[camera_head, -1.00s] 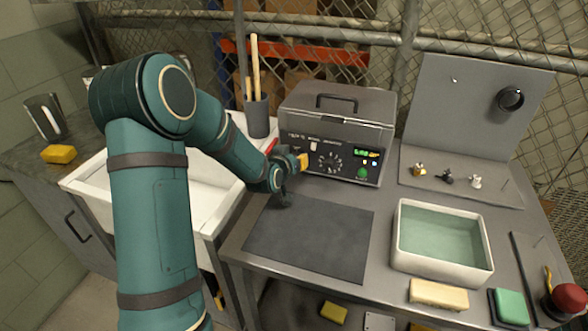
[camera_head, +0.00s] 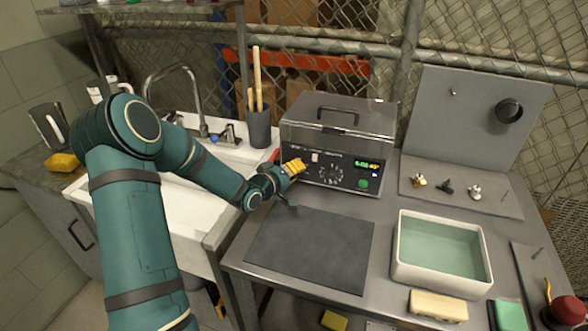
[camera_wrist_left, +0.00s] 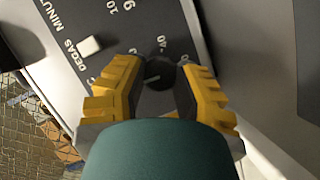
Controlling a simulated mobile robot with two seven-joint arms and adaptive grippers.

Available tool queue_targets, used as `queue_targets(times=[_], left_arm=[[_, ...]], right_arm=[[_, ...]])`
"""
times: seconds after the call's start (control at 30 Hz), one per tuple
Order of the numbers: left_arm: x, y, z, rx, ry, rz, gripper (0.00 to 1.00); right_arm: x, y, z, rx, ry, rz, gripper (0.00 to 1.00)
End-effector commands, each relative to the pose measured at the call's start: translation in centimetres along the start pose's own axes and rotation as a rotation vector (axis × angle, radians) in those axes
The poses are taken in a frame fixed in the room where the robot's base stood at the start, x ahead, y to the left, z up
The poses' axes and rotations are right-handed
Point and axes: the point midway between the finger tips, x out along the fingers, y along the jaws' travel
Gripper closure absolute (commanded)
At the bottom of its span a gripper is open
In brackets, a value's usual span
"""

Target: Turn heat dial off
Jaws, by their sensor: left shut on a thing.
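The heated tank unit (camera_head: 338,127) is a grey box with a lid and a dark front panel. My left gripper (camera_head: 296,167), with yellow fingers, is at the left end of this panel. In the left wrist view the fingers are shut on a dark round heat dial (camera_wrist_left: 160,75), one on each side. A light mark line shows on the dial, and "40" and "0" are printed by it. In the head view the gripper hides this dial. A second dial (camera_head: 330,174) with a ring of marks sits to its right. My right gripper is not in view.
A green display (camera_head: 366,165) and green button (camera_head: 362,183) are at the panel's right. A white switch (camera_wrist_left: 90,46) is near the held dial. A dark mat (camera_head: 312,248) lies in front, a water tray (camera_head: 443,250) to the right, the sink (camera_head: 150,205) to the left.

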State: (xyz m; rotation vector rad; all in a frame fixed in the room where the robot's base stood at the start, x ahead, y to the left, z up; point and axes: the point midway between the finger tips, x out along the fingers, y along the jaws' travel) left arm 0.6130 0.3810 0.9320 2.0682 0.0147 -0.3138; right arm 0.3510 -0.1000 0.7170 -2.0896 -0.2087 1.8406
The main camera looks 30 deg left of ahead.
Motion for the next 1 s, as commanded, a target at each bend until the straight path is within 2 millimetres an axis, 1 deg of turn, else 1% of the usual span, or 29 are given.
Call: queue_targets(times=[0.27,0.73,0.77,0.8,0.83,0.87,1.0], left_arm=[[0.08,0.15,-0.19,-0.069,0.003,0.036,1.00],[0.11,0.18,-0.16,-0.079,0.002,0.042,1.00],[0.11,0.18,-0.16,-0.079,0.002,0.042,0.61],[0.11,0.17,-0.16,-0.079,0.002,0.041,0.47],[0.10,0.16,-0.15,-0.079,0.002,0.041,0.36],[0.10,0.14,-0.13,-0.079,0.002,0.041,0.34],[0.07,0.07,-0.08,-0.079,0.001,0.039,0.34]], right_arm=[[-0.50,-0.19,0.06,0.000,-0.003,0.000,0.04],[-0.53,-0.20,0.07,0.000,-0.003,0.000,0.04],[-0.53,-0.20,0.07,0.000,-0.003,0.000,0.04],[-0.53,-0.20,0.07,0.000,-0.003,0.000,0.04],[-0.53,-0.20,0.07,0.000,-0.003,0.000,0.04],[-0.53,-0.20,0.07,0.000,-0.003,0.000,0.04],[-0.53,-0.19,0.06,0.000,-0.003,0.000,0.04]])
